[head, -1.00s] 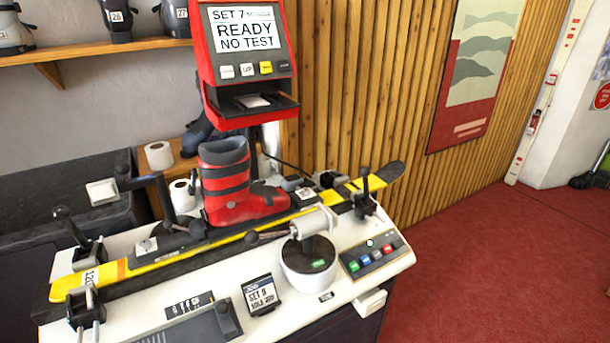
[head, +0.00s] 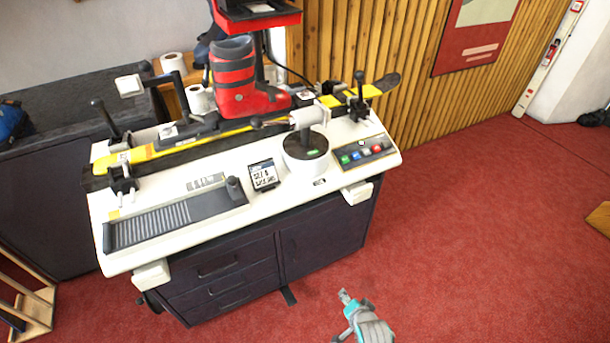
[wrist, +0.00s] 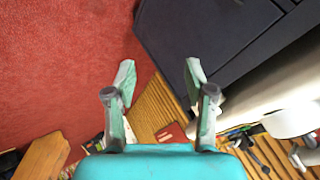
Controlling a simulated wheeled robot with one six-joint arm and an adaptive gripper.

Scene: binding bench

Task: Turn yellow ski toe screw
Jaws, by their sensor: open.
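The yellow ski (head: 222,135) lies clamped along the back of the white bench top. A red boot (head: 236,78) stands upright in its binding. The toe screw itself is too small to make out near the boot's toe. A white cylindrical device on a round base (head: 305,150) stands in front of the boot's toe. My gripper (head: 345,297) is low over the red floor, in front of the bench and apart from it. In the wrist view my gripper (wrist: 160,82) has its two fingers spread, with nothing between them.
The bench cabinet (head: 240,268) has dark drawers. A button panel (head: 362,152), a small display (head: 263,175) and a ribbed tray (head: 165,223) sit on the bench's front part. A wooden rack (head: 32,305) stands at left.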

